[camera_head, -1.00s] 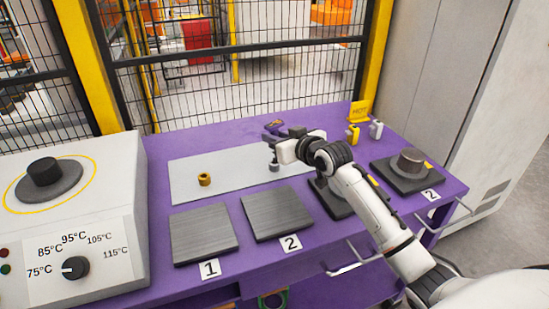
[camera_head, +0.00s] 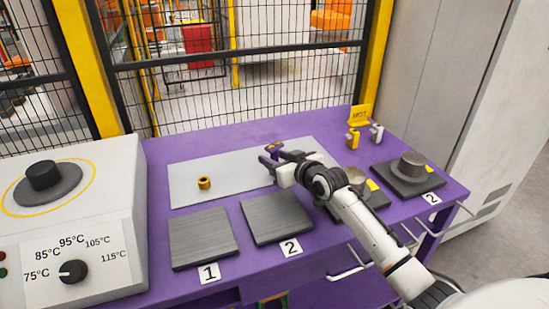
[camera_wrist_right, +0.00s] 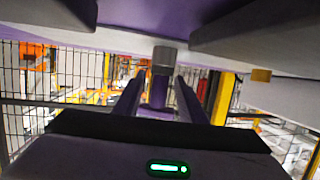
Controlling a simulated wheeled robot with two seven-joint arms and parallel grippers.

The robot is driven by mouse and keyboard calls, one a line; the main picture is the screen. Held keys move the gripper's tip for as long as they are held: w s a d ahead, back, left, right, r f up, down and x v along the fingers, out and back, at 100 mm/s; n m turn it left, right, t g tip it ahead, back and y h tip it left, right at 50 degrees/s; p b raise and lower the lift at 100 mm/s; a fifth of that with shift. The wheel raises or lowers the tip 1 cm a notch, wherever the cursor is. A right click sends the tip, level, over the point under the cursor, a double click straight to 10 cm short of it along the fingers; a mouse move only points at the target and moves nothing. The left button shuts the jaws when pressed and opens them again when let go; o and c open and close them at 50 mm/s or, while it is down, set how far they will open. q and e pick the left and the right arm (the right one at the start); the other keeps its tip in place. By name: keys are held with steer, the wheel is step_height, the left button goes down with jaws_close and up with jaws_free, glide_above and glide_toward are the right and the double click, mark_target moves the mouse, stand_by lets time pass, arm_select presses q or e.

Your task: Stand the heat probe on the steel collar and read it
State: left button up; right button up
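The heat probe (camera_head: 273,149) has a purple head with an orange-yellow top. It is in the fingers of my right gripper (camera_head: 282,163), above the far part of the grey mat. In the right wrist view a purple body with a grey end (camera_wrist_right: 163,60) shows between the two fingers. A grey steel collar (camera_head: 412,163) stands on a dark block at the right, marked 2. A similar grey round piece (camera_head: 356,176) stands on another block, partly hidden behind my right arm. A brass-coloured ring (camera_head: 204,183) sits on the mat, left of the gripper. My left gripper is out of view.
Two bare dark plates (camera_head: 203,240) (camera_head: 277,217), labelled 1 and 2, lie along the front of the purple table. A heater box (camera_head: 75,230) with a temperature dial stands at left. A yellow HOT sign (camera_head: 360,116) stands at back right. Mesh fence rises behind.

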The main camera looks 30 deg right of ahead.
steer(key=shift+r, duration=0.1)
steer(key=shift+s+r, duration=0.1)
steer(key=shift+s, duration=0.1)
steer(key=p+v, duration=0.1)
steer(key=v, duration=1)
steer(key=shift+s+r, duration=0.1)
steer(key=shift+s, duration=0.15)
